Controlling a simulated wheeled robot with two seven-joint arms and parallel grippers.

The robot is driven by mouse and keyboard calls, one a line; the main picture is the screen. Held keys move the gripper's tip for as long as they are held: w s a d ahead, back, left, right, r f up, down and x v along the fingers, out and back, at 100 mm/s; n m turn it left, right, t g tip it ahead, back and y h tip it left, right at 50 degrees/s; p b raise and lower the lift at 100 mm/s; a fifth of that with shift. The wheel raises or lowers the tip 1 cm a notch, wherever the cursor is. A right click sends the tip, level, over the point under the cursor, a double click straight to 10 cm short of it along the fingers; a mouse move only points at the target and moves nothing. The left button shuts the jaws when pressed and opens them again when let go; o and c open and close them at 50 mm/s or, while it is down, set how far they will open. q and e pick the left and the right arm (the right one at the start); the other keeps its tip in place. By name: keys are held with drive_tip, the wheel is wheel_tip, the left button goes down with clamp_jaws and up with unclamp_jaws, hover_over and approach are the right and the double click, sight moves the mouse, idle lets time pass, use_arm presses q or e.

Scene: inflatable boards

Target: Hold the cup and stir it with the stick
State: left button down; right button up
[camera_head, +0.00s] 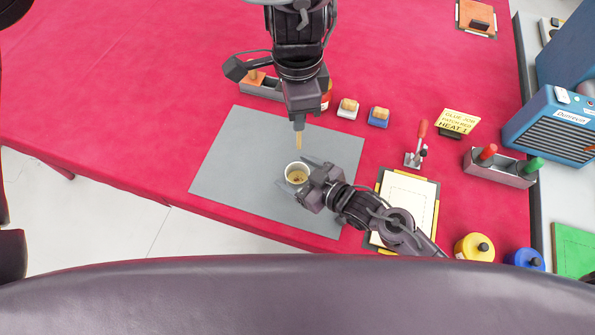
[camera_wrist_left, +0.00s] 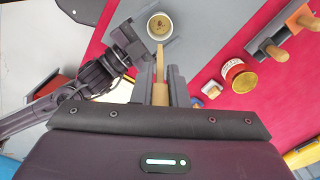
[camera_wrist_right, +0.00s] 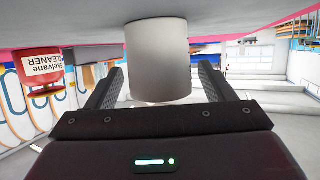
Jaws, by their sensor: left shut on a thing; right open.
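The white cup (camera_head: 289,180) with brown contents stands on the grey mat (camera_head: 240,150), below my left gripper in the head view. It also shows in the left wrist view (camera_wrist_left: 160,26). My left gripper (camera_head: 299,126) is shut on the wooden stick (camera_head: 299,142), which points down; its tip appears above the cup and outside it. The stick also shows between the fingers in the left wrist view (camera_wrist_left: 160,92). My right gripper (camera_head: 305,179) is open at the cup's side. In the right wrist view the cup (camera_wrist_right: 158,62) is between its fingers, with a narrow gap on each side.
Behind the mat are a grey holder (camera_head: 262,90) and two small blocks (camera_head: 348,108) (camera_head: 379,117). The mat's left part is clear.

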drive_tip(key=c, duration=1.1)
use_arm(q)
wheel_tip(320, 180, down, 17)
drive_tip(key=a+m+h, duration=0.2)
drive_tip(key=m, duration=0.7)
drive_tip(key=shift+w+r+g, duration=0.15)
drive_tip(key=shift+w+g, duration=0.15)
drive_tip(key=shift+w, duration=0.1)
